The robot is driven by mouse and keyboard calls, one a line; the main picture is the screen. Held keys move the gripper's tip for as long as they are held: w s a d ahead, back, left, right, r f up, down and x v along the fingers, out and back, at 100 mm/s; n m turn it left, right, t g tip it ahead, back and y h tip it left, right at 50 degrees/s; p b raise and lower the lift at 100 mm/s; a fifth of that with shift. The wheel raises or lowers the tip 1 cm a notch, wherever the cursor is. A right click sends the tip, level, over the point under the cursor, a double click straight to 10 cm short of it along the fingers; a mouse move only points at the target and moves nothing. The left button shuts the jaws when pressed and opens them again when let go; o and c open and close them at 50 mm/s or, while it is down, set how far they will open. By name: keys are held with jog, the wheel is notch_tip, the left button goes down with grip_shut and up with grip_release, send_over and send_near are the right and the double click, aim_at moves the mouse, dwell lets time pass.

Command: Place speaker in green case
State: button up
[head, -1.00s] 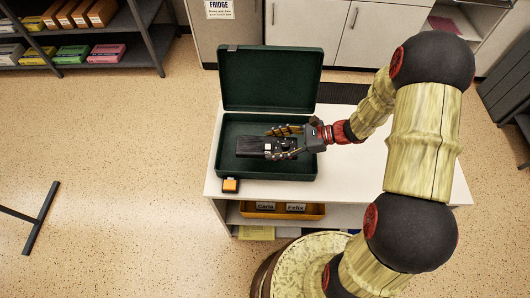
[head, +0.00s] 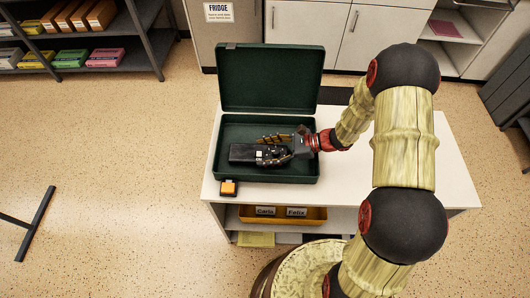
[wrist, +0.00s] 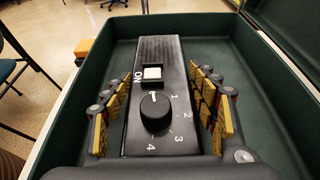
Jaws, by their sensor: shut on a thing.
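The speaker is a black box (head: 243,153) with a white square switch marked ON and a round numbered knob. It also shows in the wrist view (wrist: 160,60), lying lengthwise between my fingers. The green case (head: 222,175) stands open on the white table, its lid (head: 270,78) raised at the back. My gripper (head: 271,150) reaches in from the right and is shut on the speaker, with yellow-padded fingers on both sides. The speaker is within the case's walls; whether it touches the floor of the case I cannot tell.
A small orange and black item (head: 229,187) sits on the table by the case's front left corner. A yellow tray with name labels (head: 282,221) is on the shelf below. The table top (head: 400,165) is clear on the right.

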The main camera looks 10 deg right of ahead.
jog(key=o, duration=1.6)
jog(key=shift+f, duration=0.1)
jog(key=shift+o, duration=0.6)
